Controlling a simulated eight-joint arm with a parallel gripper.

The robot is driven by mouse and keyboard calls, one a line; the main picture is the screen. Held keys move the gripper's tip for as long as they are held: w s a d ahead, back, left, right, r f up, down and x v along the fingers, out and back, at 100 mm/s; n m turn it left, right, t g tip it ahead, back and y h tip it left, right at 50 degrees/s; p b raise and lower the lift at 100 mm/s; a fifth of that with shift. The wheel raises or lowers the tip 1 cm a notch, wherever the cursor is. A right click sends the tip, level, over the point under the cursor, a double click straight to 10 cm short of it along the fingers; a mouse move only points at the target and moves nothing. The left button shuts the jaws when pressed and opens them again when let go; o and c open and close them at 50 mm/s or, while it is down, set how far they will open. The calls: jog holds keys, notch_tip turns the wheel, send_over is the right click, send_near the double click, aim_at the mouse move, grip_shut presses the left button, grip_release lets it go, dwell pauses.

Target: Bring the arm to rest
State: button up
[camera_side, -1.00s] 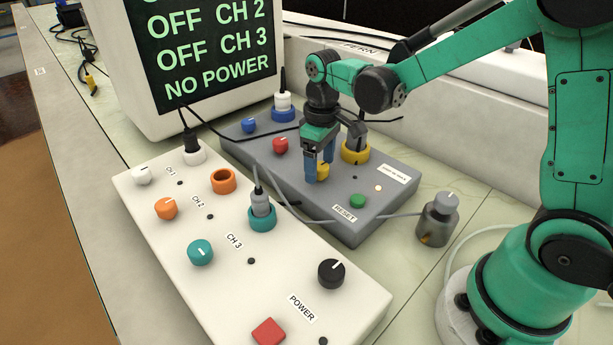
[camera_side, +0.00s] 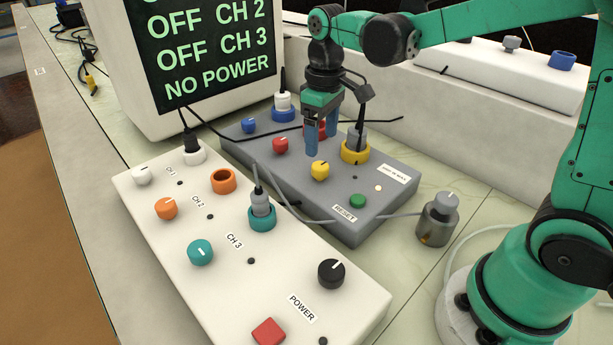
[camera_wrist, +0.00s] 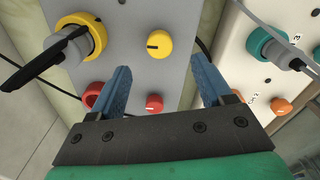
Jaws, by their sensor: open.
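My gripper (camera_side: 321,145) hangs over the grey box (camera_side: 290,190) with its two blue fingers pointing down. In the wrist view its fingers (camera_wrist: 158,80) are apart with nothing between them. The yellow knob (camera_side: 320,170) sits on the grey box just below the fingertips and apart from them. It also shows beyond the fingers in the wrist view (camera_wrist: 159,44). A red knob (camera_wrist: 154,103) shows between the fingers there, on the box below. A red socket ring (camera_side: 322,128) is partly hidden behind the fingers.
A yellow socket (camera_side: 355,152) with a plug and cable stands close to the right of my gripper. The white box (camera_side: 160,240) with knobs lies in front. The monitor (camera_side: 205,55) reads NO POWER at the left. A metal weight-like cylinder (camera_side: 437,222) stands at the right.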

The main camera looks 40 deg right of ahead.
jog(key=s+a+r+m+t, duration=0.1)
jog(key=s+m+t, duration=0.2)
jog(key=s+t, duration=0.4)
jog(key=shift+s+a+r, duration=0.2)
jog(key=shift+s+r, duration=0.05)
jog(key=shift+s, duration=0.05)
dwell(0.7)
